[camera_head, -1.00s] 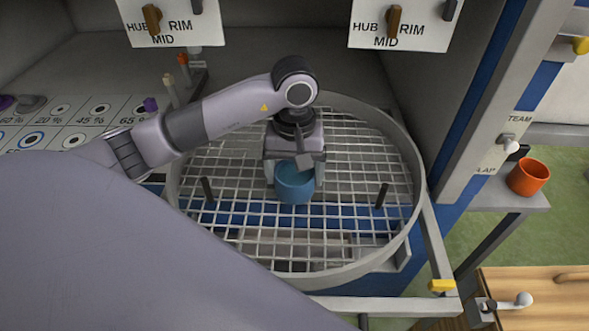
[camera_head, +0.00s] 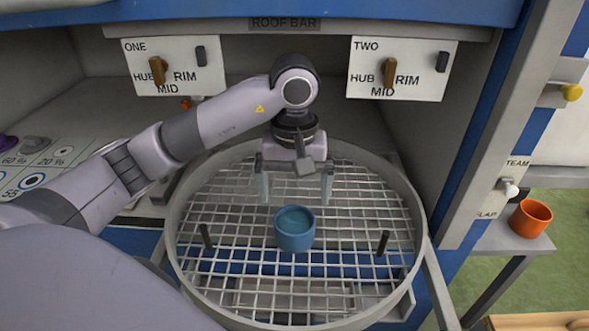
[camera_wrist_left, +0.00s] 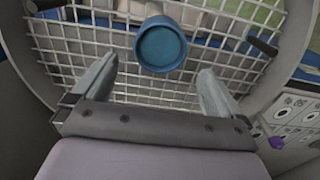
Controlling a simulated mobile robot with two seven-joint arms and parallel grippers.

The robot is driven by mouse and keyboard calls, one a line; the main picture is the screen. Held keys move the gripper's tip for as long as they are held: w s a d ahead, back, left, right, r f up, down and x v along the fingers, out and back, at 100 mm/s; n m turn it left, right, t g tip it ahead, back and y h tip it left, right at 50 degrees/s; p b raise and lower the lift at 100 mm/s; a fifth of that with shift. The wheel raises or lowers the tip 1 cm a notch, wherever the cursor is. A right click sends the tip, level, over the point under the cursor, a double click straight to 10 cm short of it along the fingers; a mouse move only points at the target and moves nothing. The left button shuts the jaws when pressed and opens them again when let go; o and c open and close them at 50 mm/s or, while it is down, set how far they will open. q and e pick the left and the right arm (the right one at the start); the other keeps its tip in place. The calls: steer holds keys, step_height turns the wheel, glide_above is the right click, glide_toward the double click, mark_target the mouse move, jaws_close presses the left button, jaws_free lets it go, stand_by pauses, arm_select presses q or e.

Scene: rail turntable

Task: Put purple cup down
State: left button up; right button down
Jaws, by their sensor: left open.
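A blue cup (camera_head: 295,229) stands upright on the wire grid of the round turntable (camera_head: 410,240), near its middle. No cup that is clearly purple shows. My left gripper (camera_head: 296,190) is open and empty, behind and above the cup, with its fingers apart from it. In the left wrist view the cup (camera_wrist_left: 161,46) lies beyond the open fingertips (camera_wrist_left: 158,75). My right gripper is not in view.
Two dark posts, a left one (camera_head: 206,237) and a right one (camera_head: 383,242), stand on the grid beside the cup. Two label boards (camera_head: 174,67) (camera_head: 402,68) hang behind. An orange cup (camera_head: 530,218) sits on a side shelf at the right.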

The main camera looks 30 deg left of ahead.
arm_select(q)
steer(key=shift+r, duration=2.15)
